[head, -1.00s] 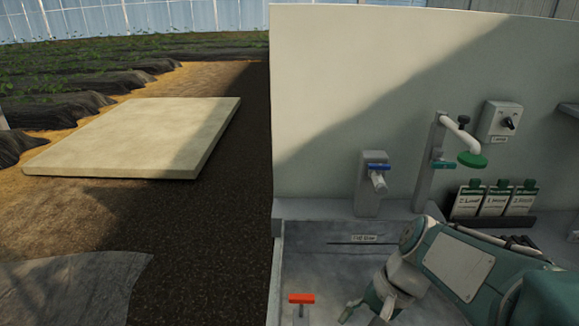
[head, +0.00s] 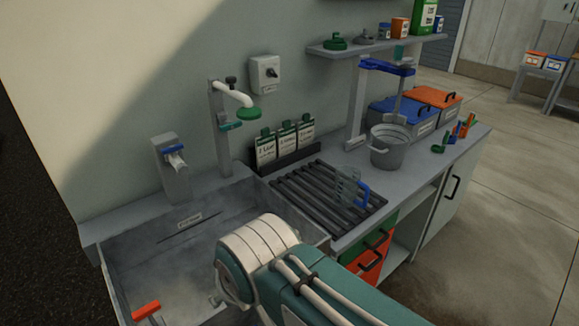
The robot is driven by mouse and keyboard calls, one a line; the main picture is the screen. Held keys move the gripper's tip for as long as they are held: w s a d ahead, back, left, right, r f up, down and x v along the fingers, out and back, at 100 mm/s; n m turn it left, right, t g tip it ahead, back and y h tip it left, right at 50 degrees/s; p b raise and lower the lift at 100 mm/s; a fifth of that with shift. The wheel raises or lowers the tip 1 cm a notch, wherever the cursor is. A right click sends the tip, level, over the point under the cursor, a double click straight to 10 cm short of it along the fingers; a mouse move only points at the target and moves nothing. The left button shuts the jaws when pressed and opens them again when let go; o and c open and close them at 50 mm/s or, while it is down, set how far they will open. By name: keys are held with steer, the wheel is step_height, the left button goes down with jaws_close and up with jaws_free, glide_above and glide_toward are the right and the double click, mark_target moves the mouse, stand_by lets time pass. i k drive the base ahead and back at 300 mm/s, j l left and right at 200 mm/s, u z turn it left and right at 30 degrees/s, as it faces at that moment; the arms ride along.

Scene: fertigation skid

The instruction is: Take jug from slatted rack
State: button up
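A clear jug (head: 346,188) with a blue handle stands upright on the dark slatted rack (head: 300,190), near the rack's right end, with its handle toward the right. My arm reaches in from the bottom of the head view over the sink. Only a small tip of my gripper (head: 215,300) shows beside my wrist, low over the sink basin. The rest of it is hidden behind my arm, so its opening does not show. It is well to the left of the jug and apart from it.
A metal bucket (head: 389,148) stands just right of the rack under a blue-topped stand (head: 387,66). Label cards (head: 286,142) stand behind the rack. A green-ended spout (head: 248,113) overhangs the sink (head: 130,250). A shelf (head: 390,40) hangs above the counter.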

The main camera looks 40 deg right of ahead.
mark_target(349, 181)
steer(key=k+z, duration=0.1)
steer(key=z, duration=0.7)
steer(key=k+z, duration=0.15)
steer(key=z, duration=0.2)
steer(key=l+z, duration=0.1)
steer(key=z, duration=0.3)
steer(key=u, duration=1.4)
steer(key=i+l, duration=0.1)
steer(key=l, duration=0.85)
steer(key=i+l, duration=0.1)
steer(key=l, duration=0.8)
steer(key=i+l+u, duration=0.1)
steer(key=l, duration=0.85)
